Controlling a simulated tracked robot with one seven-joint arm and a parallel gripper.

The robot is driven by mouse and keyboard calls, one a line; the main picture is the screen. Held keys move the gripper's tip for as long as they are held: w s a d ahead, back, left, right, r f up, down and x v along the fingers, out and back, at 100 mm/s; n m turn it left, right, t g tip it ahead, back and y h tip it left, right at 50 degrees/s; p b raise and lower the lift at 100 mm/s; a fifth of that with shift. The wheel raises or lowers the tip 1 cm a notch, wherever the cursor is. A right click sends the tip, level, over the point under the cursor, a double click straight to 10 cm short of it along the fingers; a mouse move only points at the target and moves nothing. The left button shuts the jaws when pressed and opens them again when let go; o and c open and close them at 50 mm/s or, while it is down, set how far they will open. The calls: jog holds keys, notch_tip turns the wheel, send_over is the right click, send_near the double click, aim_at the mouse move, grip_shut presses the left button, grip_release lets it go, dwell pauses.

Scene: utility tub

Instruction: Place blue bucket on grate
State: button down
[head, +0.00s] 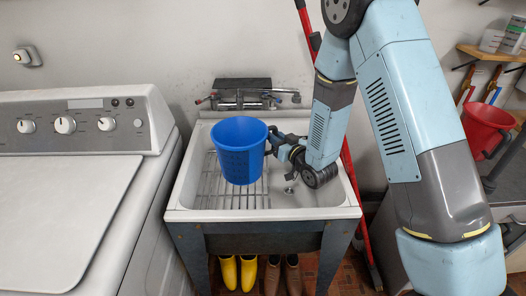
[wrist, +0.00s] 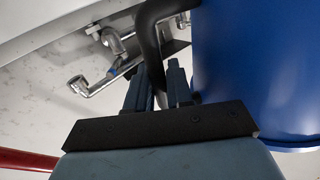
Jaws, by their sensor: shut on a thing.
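The blue bucket (head: 238,158) is upright over the left part of the white utility tub (head: 290,213) in the head view. It is above the wire grate (head: 211,190); I cannot tell whether its base touches the wires. My gripper (head: 275,142) is at the bucket's right side. In the wrist view my gripper (wrist: 160,92) is shut on a dark curved handle beside the blue bucket wall (wrist: 250,65). The bucket hides part of the grate and the tub's back.
A faucet (head: 240,100) stands at the tub's back edge. A white washer (head: 70,190) is to the left. Yellow boots (head: 238,272) and brown boots (head: 282,276) stand below. A red bucket (head: 486,126) hangs at the right. The tub's right basin is open, with my arm over it.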

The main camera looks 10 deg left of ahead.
jog(key=w+a+f, duration=0.4)
jog(key=w+f, duration=0.1)
jog(key=f, duration=0.4)
jog(key=shift+f, duration=0.3)
jog(key=c, duration=1)
grip_release()
jog(key=shift+s, duration=0.1)
jog(key=v, duration=0.7)
jog(key=shift+s+d, duration=0.15)
jog(key=shift+d, duration=0.05)
